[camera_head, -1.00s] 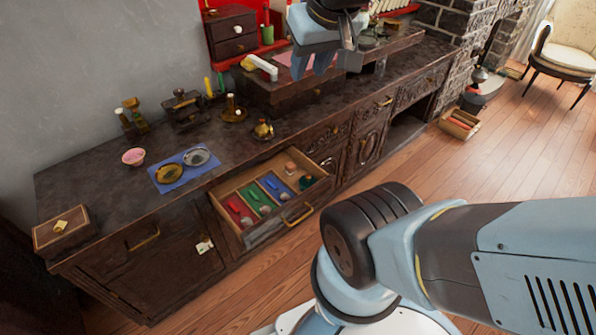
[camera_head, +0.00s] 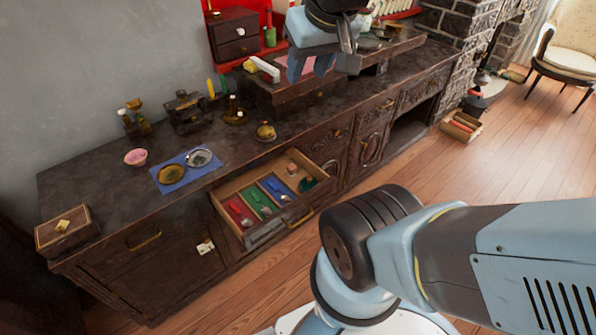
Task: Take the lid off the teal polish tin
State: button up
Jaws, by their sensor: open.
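My gripper (camera_head: 336,62) is at the top of the head view, open, in front of the raised shelf on the dark counter. Nothing shows between its fingers. I cannot pick out the teal polish tin or its lid for certain. The space behind my gripper is hidden.
A blue cloth (camera_head: 196,178) with a gold dish (camera_head: 171,173) and a silver dish (camera_head: 199,157) lies on the counter (camera_head: 100,170). A pink bowl (camera_head: 135,157) and a brass pot (camera_head: 265,132) stand nearby. The raised shelf (camera_head: 300,92) stands close to my gripper.

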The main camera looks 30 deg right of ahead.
aim_at(307, 183)
jog(key=u, duration=1.25)
jog(key=k, duration=1.45)
jog(key=z, duration=1.4)
jog(key=i, duration=1)
jog(key=u, duration=0.1)
